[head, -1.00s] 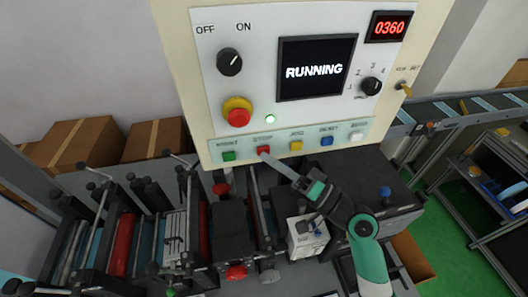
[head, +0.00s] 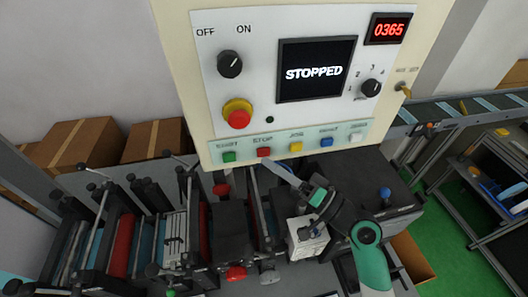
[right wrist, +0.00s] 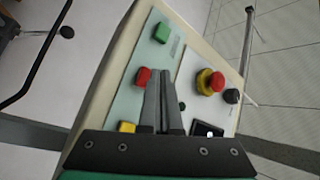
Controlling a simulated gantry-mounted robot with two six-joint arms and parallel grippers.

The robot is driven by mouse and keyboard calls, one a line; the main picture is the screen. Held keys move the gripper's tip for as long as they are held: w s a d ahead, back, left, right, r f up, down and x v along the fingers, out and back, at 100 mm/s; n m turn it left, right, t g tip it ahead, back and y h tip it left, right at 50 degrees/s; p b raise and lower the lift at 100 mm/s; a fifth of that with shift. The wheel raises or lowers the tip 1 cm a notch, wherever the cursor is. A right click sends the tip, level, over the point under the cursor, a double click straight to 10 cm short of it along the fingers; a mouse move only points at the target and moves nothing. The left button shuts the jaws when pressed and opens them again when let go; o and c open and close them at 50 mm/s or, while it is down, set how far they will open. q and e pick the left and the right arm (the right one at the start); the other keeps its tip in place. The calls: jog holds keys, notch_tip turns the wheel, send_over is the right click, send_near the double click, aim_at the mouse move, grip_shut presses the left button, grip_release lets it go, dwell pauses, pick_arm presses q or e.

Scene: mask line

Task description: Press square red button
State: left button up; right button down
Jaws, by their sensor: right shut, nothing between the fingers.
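The square red button (head: 264,152) sits under the STOP label on the panel's lower row, between the green button (head: 228,156) and the yellow button (head: 295,147). In the right wrist view the red button (right wrist: 143,77) shows just left of the fingertips. My right gripper (head: 266,165) is shut and empty. Its tips are just below the red button and look apart from it; the fingers (right wrist: 162,75) also show in the right wrist view. The display (head: 315,68) reads STOPPED. My left gripper is not in view.
A round red emergency knob on a yellow collar (head: 237,113) is above the button row. A blue button (head: 327,142) and a white button (head: 356,137) are to the right. Machine rollers and a small white box (head: 307,238) lie below the panel.

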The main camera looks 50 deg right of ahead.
jog(key=shift+s, duration=0.1)
jog(key=s+a, duration=0.1)
jog(key=s, duration=0.1)
jog(key=s+a, duration=0.2)
jog(key=shift+p, duration=0.3)
dwell(0.9)
